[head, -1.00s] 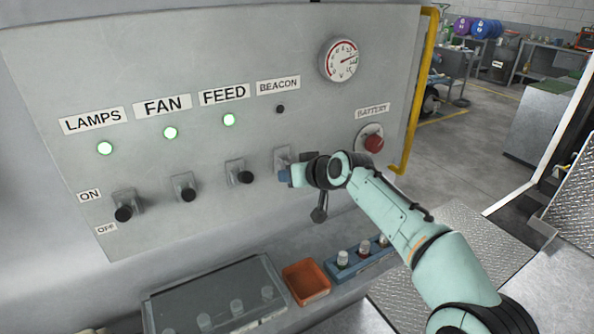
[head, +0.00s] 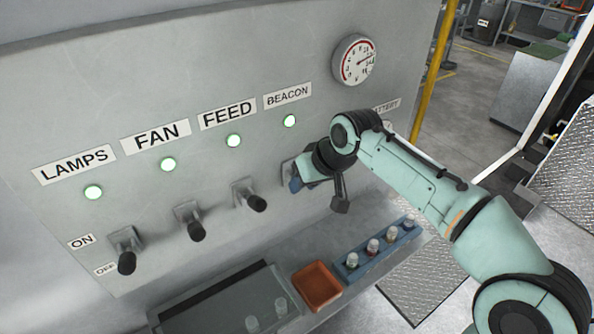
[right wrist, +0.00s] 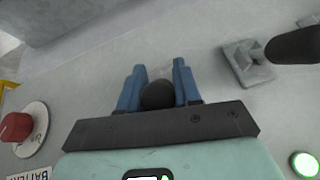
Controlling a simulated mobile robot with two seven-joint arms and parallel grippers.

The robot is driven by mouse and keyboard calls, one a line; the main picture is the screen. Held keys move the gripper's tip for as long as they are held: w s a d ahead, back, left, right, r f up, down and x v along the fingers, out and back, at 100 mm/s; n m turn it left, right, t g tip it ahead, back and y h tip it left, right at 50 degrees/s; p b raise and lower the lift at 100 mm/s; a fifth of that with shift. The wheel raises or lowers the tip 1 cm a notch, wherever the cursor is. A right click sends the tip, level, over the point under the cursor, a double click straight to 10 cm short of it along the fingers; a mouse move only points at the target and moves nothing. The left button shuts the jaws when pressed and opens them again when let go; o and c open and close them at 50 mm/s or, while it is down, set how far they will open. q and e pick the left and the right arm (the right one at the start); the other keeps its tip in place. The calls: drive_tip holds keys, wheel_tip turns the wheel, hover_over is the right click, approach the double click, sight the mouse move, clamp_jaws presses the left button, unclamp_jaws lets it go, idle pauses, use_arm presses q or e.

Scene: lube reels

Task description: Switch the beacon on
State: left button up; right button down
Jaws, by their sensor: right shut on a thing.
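In the right wrist view, the blue fingers of my right gripper (right wrist: 158,76) are shut around the dark round end of the switch lever (right wrist: 158,95). The lever's exact tilt is hidden. My left gripper is not in view.
A red battery knob (right wrist: 15,127) is nearby. An orange tray (head: 317,287) and blue rack (head: 376,248) stand on the shelf below.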

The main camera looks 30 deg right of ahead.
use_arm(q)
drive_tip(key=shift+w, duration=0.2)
use_arm(e)
drive_tip(key=shift+r, duration=0.2)
drive_tip(key=c, duration=0.8)
unclamp_jaws()
drive_tip(key=shift+w, duration=0.1)
drive_tip(key=shift+c, duration=0.2)
drive_tip(key=shift+f, duration=0.1)
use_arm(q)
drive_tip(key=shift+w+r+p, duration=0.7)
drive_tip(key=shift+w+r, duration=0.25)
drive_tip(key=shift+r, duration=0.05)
use_arm(e)
drive_tip(key=v, duration=1.3)
drive_tip(key=shift+r, duration=0.2)
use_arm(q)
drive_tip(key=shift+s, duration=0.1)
